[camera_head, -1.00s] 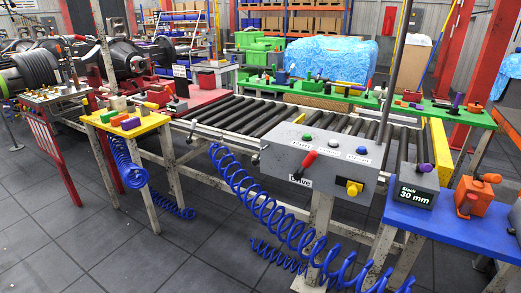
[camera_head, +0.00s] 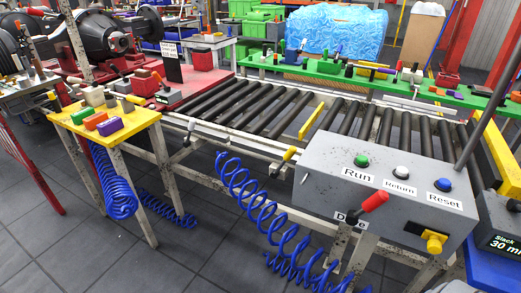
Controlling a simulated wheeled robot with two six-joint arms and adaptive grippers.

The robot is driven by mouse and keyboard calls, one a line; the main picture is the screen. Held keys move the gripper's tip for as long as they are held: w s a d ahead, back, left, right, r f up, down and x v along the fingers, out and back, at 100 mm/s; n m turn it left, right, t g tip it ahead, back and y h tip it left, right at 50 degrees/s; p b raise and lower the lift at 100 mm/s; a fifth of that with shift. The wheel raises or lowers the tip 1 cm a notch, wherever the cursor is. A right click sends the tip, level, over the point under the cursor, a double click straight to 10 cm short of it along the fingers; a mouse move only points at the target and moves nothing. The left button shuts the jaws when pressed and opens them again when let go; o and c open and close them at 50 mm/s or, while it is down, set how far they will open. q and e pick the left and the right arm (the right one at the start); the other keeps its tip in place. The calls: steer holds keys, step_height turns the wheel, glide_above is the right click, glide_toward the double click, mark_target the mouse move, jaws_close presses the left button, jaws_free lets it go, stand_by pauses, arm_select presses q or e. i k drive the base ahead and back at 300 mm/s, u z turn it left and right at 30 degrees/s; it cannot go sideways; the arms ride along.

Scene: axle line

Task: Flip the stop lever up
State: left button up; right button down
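A grey control box (camera_head: 385,185) stands at the front of the roller conveyor. A lever with a red grip (camera_head: 374,202) sticks up and right from its front; its label is partly hidden and reads like "Drive". A smaller lever with a yellow grip (camera_head: 289,154) sits on the conveyor's front rail, left of the box. Another small lever (camera_head: 189,128) is further left on that rail. No readable label says which is the stop lever. A yellow bar (camera_head: 311,120) lies across the rollers. Neither of my grippers is in view.
The box has buttons Run (camera_head: 361,160), Return (camera_head: 403,172) and Reset (camera_head: 444,185), and a yellow knob (camera_head: 433,241). Blue coiled hoses hang in front of the conveyor. A yellow table (camera_head: 107,140) with blocks stands left; a blue table (camera_head: 493,262) stands right.

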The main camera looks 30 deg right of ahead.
mark_target(291, 152)
steer(key=z, duration=0.1)
steer(key=i, duration=1.25)
steer(key=z, duration=0.8)
steer(key=i, duration=0.8)
steer(key=z, duration=0.45)
